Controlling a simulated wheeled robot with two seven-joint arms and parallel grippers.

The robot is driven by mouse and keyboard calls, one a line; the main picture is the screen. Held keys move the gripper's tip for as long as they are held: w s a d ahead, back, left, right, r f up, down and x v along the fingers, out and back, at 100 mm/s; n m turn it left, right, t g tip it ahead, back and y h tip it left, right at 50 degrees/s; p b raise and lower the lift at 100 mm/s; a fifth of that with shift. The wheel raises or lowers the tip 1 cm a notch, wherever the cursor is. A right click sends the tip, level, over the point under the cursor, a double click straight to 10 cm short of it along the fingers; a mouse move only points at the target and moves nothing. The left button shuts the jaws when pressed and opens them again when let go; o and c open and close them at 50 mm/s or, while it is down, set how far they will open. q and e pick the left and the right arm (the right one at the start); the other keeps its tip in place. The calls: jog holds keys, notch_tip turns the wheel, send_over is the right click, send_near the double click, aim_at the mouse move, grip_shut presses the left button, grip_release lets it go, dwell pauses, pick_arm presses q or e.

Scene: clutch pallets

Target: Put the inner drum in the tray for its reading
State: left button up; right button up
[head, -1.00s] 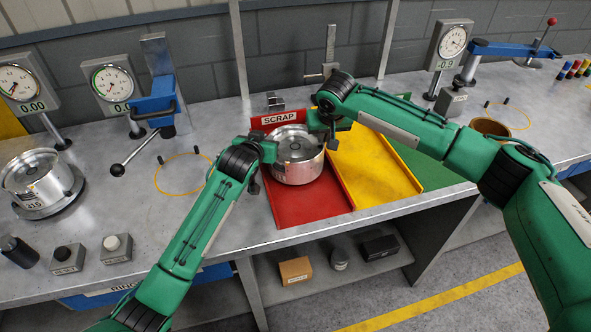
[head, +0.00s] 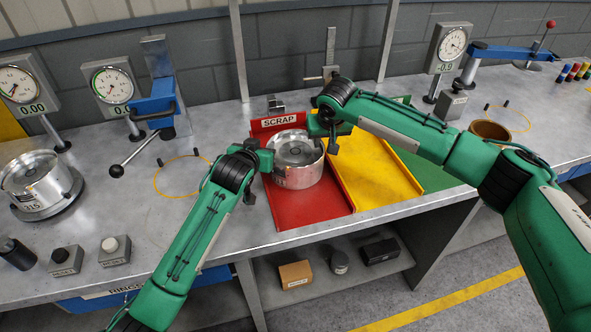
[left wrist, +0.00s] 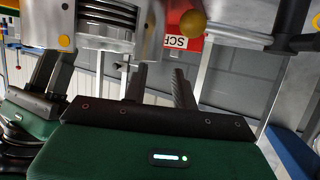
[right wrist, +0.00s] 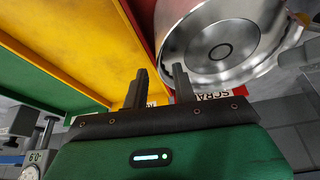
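The silver inner drum (head: 297,152) stands upright in the red tray (head: 312,213) marked SCRAP, near its back. It also shows at the top of the left wrist view (left wrist: 105,35) and of the right wrist view (right wrist: 222,48). My left gripper (head: 266,163) is just left of the drum; its fingers (left wrist: 160,85) are apart with nothing between them. My right gripper (head: 329,140) is at the drum's right side; its fingers (right wrist: 161,85) are apart and empty. The yellow tray (head: 372,178) and the green tray (head: 432,177), partly hidden by my right arm, lie to the right.
Another silver drum (head: 40,178) sits on a round base at the far left. Dial gauges (head: 112,85) with a blue lever arm (head: 158,100) stand behind an empty yellow ring outline (head: 182,176). A brown ring (head: 489,130) stands at the right. Small button boxes (head: 115,249) line the front left.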

jog(key=shift+r, duration=0.1)
pick_arm(q)
jog(key=v, duration=0.9)
jog(key=shift+a, duration=0.2)
pick_arm(e)
jog(key=v, duration=1.2)
pick_arm(q)
jog(key=shift+s, duration=0.15)
pick_arm(e)
jog(key=shift+s, duration=0.1)
